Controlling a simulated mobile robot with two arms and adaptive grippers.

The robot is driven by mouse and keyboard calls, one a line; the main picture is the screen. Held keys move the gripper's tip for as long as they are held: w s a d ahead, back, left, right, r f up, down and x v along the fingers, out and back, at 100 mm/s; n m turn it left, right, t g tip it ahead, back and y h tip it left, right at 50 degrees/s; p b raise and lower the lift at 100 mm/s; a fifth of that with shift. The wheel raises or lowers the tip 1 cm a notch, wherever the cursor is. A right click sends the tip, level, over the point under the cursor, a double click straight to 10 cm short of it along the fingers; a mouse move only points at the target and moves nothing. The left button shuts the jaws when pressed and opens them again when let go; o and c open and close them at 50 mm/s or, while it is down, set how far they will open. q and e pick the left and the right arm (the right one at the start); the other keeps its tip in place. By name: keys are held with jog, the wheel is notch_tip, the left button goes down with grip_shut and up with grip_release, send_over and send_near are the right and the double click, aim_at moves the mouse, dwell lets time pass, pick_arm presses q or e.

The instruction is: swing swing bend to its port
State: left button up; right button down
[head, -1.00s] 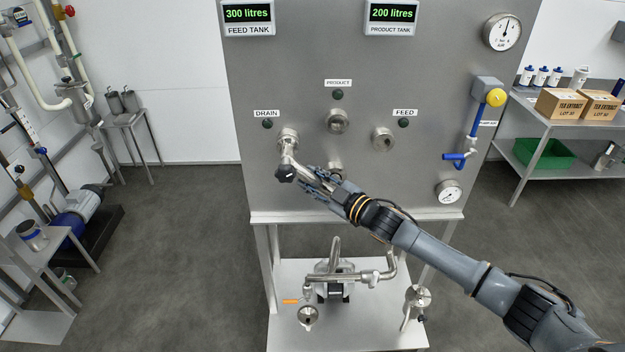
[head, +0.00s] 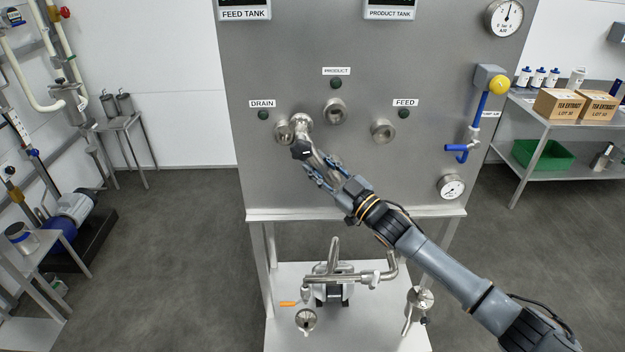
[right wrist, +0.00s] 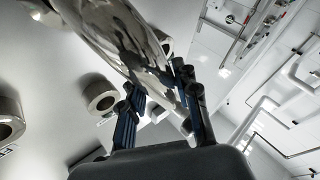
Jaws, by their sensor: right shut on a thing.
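The swing bend (head: 303,124), a shiny steel tube with a dark knob, stands in front of the upright steel panel. Its upper end is just right of the DRAIN port (head: 281,133) and partly overlaps it. The PRODUCT port (head: 335,111) is up and right of the bend, and the FEED port (head: 383,131) is further right. My right gripper (head: 317,174) is shut on the bend's tube, below the knob. The bend's lower end is hidden behind it. In the right wrist view, the tube (right wrist: 118,38) runs between the blue fingers. My left gripper is not in view.
A blue-handled valve (head: 464,149) and a gauge (head: 451,187) are on the panel's right side. A pump with pipework (head: 335,275) stands on the low shelf below. A side table with boxes (head: 558,103) is at right.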

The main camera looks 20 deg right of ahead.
aim_at(337, 180)
jog(key=d+m+t+b, duration=0.2)
jog(key=shift+s+r+m+b, duration=0.2)
jog(key=shift+m+b, duration=0.2)
jog(key=shift+s+d+r+m+t+h+b, duration=0.2)
jog(key=shift+d+m+t+h+b, duration=0.3)
jog(key=shift+m+t+b, duration=0.35)
jog(key=shift+s+d+r+m+t+h+b, duration=0.15)
jog(key=shift+d+m+t+h+b, duration=0.35)
jog(key=shift+m, duration=0.55)
jog(key=c, duration=1)
grip_release()
jog(key=shift+d, duration=0.2)
jog(key=shift+s, duration=0.1)
